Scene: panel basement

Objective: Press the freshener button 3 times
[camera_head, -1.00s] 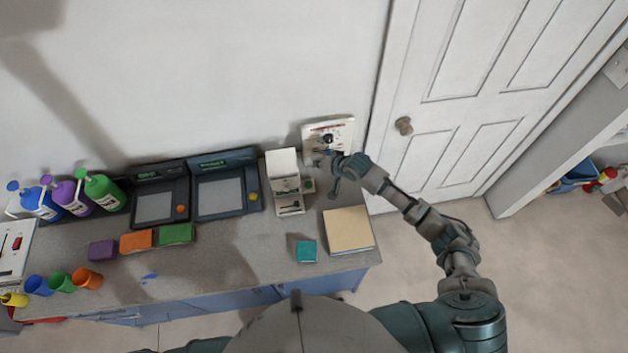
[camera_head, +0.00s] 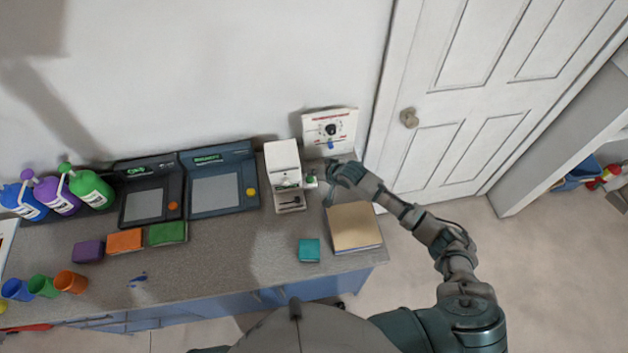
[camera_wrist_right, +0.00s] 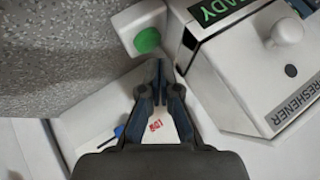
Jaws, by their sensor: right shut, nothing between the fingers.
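The freshener (camera_head: 283,160) is a white box at the right end of the counter, against the wall. Its side shows the label FRESHENER (camera_wrist_right: 296,108) and a green READY display (camera_wrist_right: 217,10) in the right wrist view. A small white block with a round green button (camera_wrist_right: 147,40) sticks out beside it; the button also shows in the head view (camera_head: 311,180). My right gripper (camera_head: 329,172) is just right of the button. In the wrist view its fingertips (camera_wrist_right: 160,68) are together and empty, a little below the button and apart from it. My left gripper is out of view.
A white wall panel with a black knob (camera_head: 331,129) is above my right gripper. A tan book (camera_head: 354,227) and a teal block (camera_head: 309,250) lie on the counter in front. Two dark screen devices (camera_head: 222,189) stand to the left. A white door (camera_head: 445,110) is at the right.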

